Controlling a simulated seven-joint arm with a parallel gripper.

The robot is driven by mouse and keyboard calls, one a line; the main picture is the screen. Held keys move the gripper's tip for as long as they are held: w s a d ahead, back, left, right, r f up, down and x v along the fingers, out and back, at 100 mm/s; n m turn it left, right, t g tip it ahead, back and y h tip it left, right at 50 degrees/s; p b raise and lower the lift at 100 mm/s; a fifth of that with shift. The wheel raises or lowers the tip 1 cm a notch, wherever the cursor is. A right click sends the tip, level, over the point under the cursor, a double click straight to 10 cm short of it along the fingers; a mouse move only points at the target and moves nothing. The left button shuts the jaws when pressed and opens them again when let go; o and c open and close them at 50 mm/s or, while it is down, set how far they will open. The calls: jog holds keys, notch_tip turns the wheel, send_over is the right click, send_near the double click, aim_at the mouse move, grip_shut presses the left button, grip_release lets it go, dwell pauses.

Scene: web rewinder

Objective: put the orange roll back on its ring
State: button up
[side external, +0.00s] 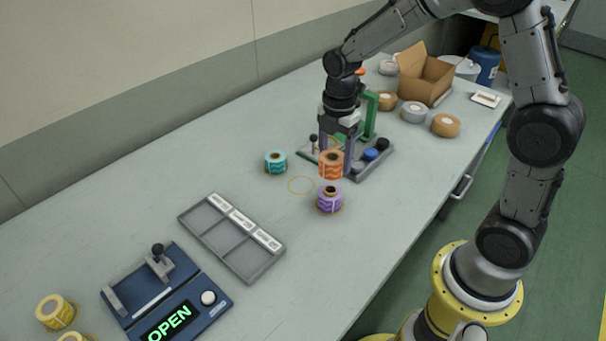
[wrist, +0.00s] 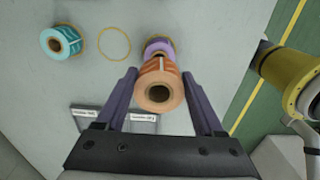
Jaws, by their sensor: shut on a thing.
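The orange roll (side external: 331,166) is between the fingers of my gripper (side external: 335,160), which is shut on it. In the wrist view the orange roll (wrist: 147,92) shows its open core, between the two fingertips (wrist: 160,76). It appears held above the table. An empty thin yellow-orange ring (side external: 301,185) is marked on the table, left of and below the roll in the side view. It also shows in the wrist view (wrist: 114,44), left of the purple roll (wrist: 158,46). The purple roll (side external: 330,199) stands close to the held roll in both views.
A teal roll (side external: 275,162) stands left of the empty ring. The rewinder with its green post (side external: 370,115) is behind my gripper. A grey tray (side external: 231,238) and a blue device reading OPEN (side external: 167,300) are front left. Tan rolls and a cardboard box (side external: 425,77) are at the back.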

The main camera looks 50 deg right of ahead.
jog(key=w+f, duration=0.2)
jog(key=w, duration=0.1)
jog(key=w+f, duration=0.5)
jog(key=w, duration=0.1)
jog(key=shift+w+d+f, duration=0.25)
jog(key=shift+d, duration=0.15)
jog(key=shift+w+f, duration=0.15)
jog(key=shift+f, duration=0.05)
jog(key=shift+w+f, duration=0.1)
jog(key=shift+f, duration=1.55)
jog(key=shift+f, duration=0.15)
jog(key=o, duration=1.6)
jog(key=shift+c, duration=0.2)
